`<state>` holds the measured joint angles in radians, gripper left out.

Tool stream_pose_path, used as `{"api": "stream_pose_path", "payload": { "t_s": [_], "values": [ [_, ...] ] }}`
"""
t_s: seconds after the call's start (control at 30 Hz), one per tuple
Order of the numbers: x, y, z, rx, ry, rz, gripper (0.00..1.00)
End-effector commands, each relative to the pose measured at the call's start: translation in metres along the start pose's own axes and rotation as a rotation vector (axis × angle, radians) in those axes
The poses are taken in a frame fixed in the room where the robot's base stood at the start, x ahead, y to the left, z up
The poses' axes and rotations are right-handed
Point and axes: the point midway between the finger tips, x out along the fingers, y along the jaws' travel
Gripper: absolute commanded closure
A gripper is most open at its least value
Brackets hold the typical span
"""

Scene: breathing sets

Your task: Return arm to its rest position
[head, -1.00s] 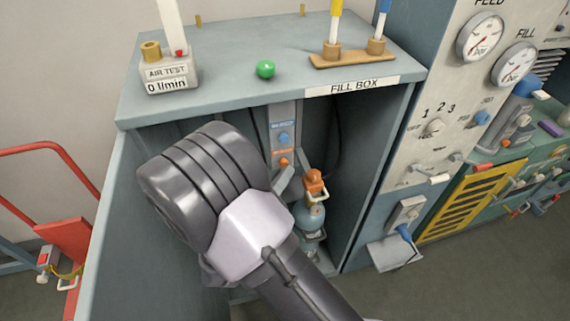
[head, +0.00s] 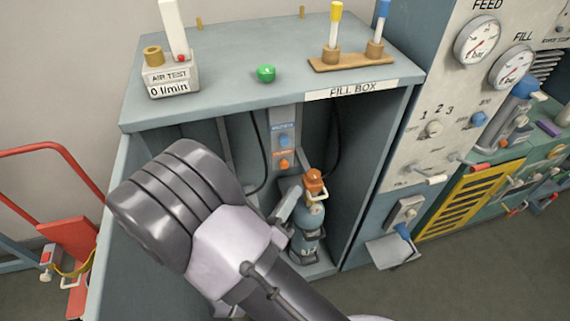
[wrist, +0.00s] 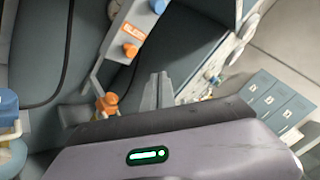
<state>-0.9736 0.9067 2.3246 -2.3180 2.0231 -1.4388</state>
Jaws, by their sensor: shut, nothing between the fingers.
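My arm reaches up from the bottom of the head view, and its dark ribbed wrist housing stands in front of the fill box (head: 250,95). My gripper shows in the wrist view (wrist: 158,90) as two grey fingers closed together, with nothing between them. In the head view, the gripper is mostly hidden behind my wrist. A blue cylinder (head: 308,218) with an orange valve top (head: 314,180) stands upright inside the box, just right of my wrist. I cannot tell how far the fingers are from it.
The box's side walls and top surround the arm closely. On top are the air test unit (head: 170,80), a green button (head: 266,73) and a wooden holder (head: 352,57). A gauge panel (head: 445,95) stands right, a red trolley (head: 65,230) left.

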Motion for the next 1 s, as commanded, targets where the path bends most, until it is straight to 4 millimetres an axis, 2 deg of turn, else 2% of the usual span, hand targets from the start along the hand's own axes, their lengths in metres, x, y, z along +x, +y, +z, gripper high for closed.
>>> {"api": "stream_pose_path", "payload": {
  "t_s": [0.47,0.53,0.57,0.6,0.67,0.7,0.77,0.8,0.87,0.9,0.97,1.0],
  "values": [
    [-0.002,-0.002,-0.002,0.0,0.0,-0.001,1.0],
    [0.002,-0.009,-0.003,0.025,0.027,-0.018,1.0],
    [0.007,-0.019,-0.006,0.056,0.062,-0.041,1.0],
    [0.015,-0.038,-0.013,0.122,0.135,-0.09,1.0],
    [0.028,-0.082,-0.032,0.29,0.304,-0.208,1.0],
    [0.032,-0.118,-0.054,0.448,0.451,-0.318,1.0],
    [0.02,-0.167,-0.092,0.75,0.699,-0.524,1.0],
    [0.002,-0.188,-0.114,0.964,0.852,-0.67,1.0],
    [-0.03,-0.203,-0.134,1.304,1.062,-0.898,1.0],
    [-0.051,-0.205,-0.137,1.543,1.186,-1.059,1.0],
    [-0.075,-0.201,-0.126,1.898,1.345,-1.292,1.0],
    [-0.084,-0.197,-0.112,2.122,1.432,-1.436,1.0]
  ]
}}
